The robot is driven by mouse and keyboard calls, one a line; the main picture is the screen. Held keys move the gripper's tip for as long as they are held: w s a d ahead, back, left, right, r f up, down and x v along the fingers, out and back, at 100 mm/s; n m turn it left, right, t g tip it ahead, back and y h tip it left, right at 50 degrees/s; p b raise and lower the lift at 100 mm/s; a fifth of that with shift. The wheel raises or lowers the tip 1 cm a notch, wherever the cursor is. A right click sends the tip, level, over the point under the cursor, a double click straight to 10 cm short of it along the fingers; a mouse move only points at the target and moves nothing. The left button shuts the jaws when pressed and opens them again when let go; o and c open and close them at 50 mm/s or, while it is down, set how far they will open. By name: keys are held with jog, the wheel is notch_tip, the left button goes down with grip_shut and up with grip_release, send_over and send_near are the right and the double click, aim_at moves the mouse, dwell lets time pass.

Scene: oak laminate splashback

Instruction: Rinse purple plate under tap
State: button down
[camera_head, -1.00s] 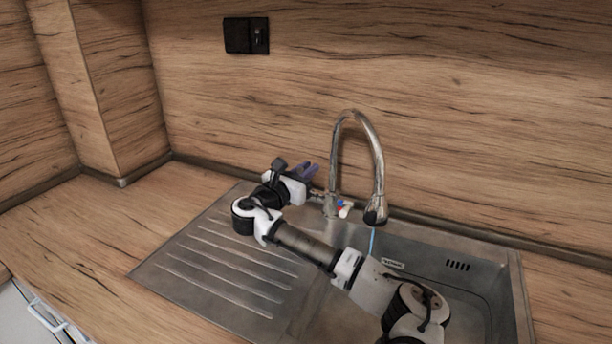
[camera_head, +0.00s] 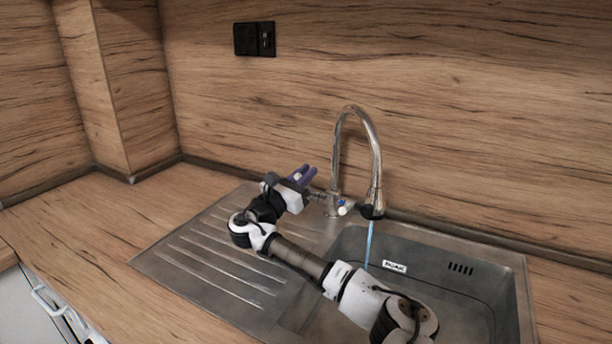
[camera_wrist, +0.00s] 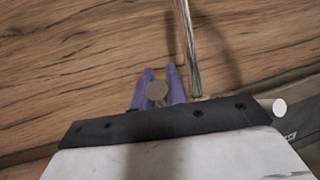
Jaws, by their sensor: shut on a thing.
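The chrome tap (camera_head: 375,150) stands behind the sink, its curved spout over the basin. A blue stream of water (camera_head: 368,243) runs down from it. My gripper (camera_head: 301,174), with purple fingers, is left of the tap's base. It is shut on what looks like the round-ended left tap handle; a grey disc, the tap handle (camera_wrist: 157,92), shows between the fingers in the wrist view. No purple plate shows in either view; my arm hides part of the basin.
The steel sink basin (camera_head: 455,268) is at the right, with the ribbed drainboard (camera_head: 205,262) at the left under my arm. Wooden worktop (camera_head: 95,225) on the left is clear. The wooden splashback (camera_head: 480,110) stands close behind the tap.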

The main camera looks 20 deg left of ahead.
jog(key=c, duration=1.4)
grip_release()
jog(key=shift+f, duration=0.1)
notch_tip(320, 180, up, 20)
jog(key=b, duration=0.2)
jog(key=shift+b, duration=0.35)
